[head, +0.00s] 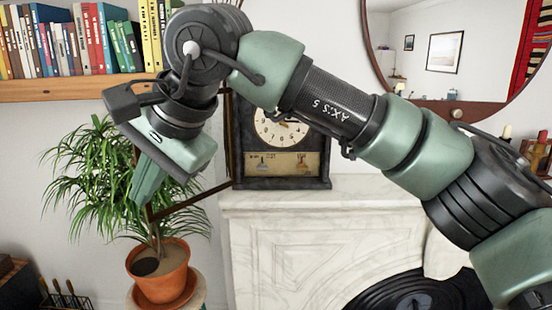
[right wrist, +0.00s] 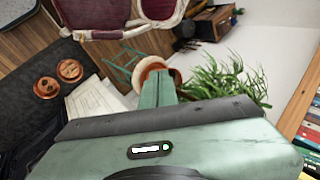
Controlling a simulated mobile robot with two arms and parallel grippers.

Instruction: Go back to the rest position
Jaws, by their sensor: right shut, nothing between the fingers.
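My right arm reaches in from the right across the head view, raised in front of the mantel. Its green right gripper (head: 145,192) points down at the left, shut and empty, in front of the potted plant in the picture. In the right wrist view the closed fingers (right wrist: 158,88) show with nothing between them. The left gripper is in neither view.
A dark clock (head: 282,183) stands on the white marble mantel (head: 350,196); its framed door appears swung out to the left, partly behind my gripper. A potted plant (head: 160,275) stands left. A bookshelf (head: 60,91) and round mirror (head: 440,50) are above.

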